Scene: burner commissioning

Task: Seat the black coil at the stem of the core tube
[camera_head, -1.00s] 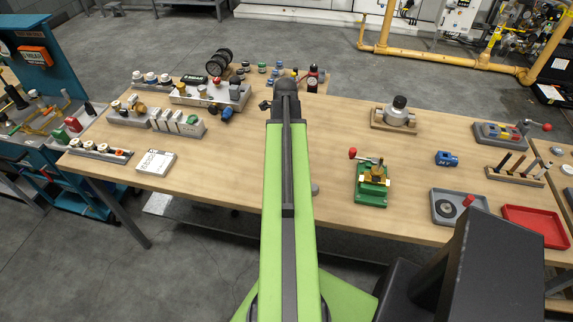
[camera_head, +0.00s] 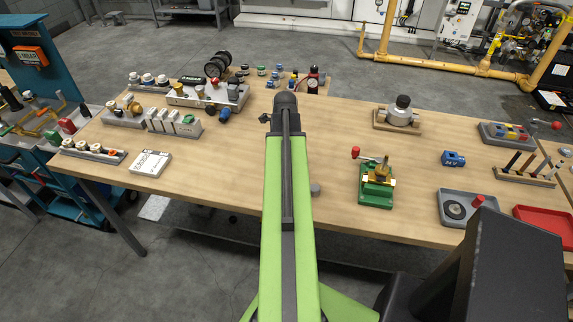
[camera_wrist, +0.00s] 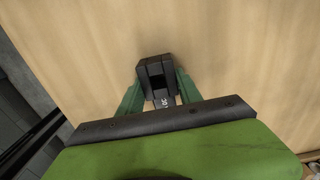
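In the wrist view, the black coil (camera_wrist: 157,78) is a small dark block with a square opening and a pale printed label. My gripper (camera_wrist: 158,92) has its two green fingers against the coil's sides, with bare wooden tabletop below. In the head view my arm reaches out over the bench and hides the gripper and coil. A green fixture (camera_head: 377,190) with a brass body (camera_head: 377,172) and a red-knobbed lever stands on the bench right of my arm. I cannot make out for certain which part is the core tube or its stem.
A blue block (camera_head: 453,158), a grey tray (camera_head: 446,212) with a dark disc, and a red tray (camera_head: 540,232) lie to the right. A round grey device (camera_head: 400,113) stands behind. Racks of fittings (camera_head: 160,122) fill the left. The bench between my arm and the fixture is mostly clear.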

